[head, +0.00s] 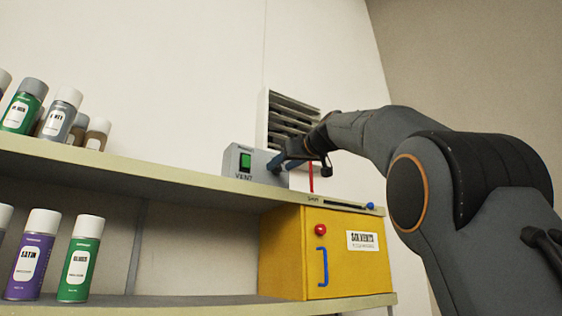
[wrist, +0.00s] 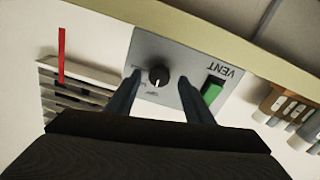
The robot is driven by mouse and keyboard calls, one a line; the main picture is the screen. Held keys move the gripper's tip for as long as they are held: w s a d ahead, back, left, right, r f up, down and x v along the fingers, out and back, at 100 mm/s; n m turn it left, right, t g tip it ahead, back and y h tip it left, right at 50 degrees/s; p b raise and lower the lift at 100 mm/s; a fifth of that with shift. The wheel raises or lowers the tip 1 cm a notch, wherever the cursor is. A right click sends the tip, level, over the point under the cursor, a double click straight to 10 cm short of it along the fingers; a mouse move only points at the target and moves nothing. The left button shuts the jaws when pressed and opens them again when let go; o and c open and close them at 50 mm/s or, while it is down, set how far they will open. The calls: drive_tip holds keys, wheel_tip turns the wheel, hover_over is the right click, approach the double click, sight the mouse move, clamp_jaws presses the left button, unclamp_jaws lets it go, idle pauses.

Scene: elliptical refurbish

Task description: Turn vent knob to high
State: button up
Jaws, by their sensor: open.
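The grey vent box (head: 241,168) stands on the upper shelf, with a green switch (head: 245,161) above the word VENT. In the wrist view the box (wrist: 200,45) appears upside down. Its round black vent knob (wrist: 158,75) has a white pointer mark; the small labels around it are hard to read. My gripper (wrist: 153,85) is open, with its two blue fingers on either side of the knob and a gap to each side. Whether the fingertips reach the knob's depth is unclear. In the head view my gripper (head: 285,161) is at the box's right end and hides the knob.
A louvred wall vent (head: 285,115) with a red strip (head: 311,177) is behind and right of the box. A yellow solvents cabinet (head: 325,252) sits below the upper shelf (head: 180,180). Spray cans (head: 62,113) stand at the left. The shelf left of the box is clear.

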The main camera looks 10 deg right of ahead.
drive_tip(key=shift+p+x, duration=0.3)
drive_tip(key=shift+x, duration=0.5)
drive_tip(key=c, duration=1)
drive_tip(key=shift+c, duration=0.2)
